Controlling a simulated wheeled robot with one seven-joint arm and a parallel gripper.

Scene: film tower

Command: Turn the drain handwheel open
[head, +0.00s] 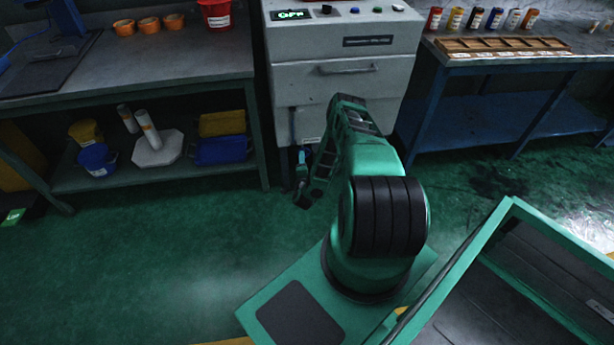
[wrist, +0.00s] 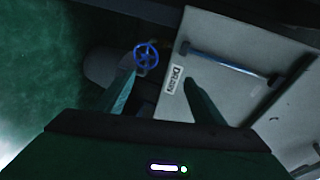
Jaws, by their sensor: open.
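The drain handwheel is a small blue spoked wheel (wrist: 146,56) in the wrist view, beside a light panel with a "DRAIN" label (wrist: 174,80). My gripper (wrist: 158,78) is open, its two fingers reaching toward the wheel and the label. The wheel lies just beyond the left finger's tip, and no contact shows. In the head view my gripper (head: 302,172) is low at the front of the grey cabinet (head: 345,75). The wheel cannot be made out clearly there. Nothing is between the fingers.
A bar handle (wrist: 225,62) crosses the panel in the wrist view. In the head view, a bench with a lower shelf (head: 235,172) stands close on the left, and a blue-framed table (head: 425,115) on the right. Green floor (head: 190,235) is open in front.

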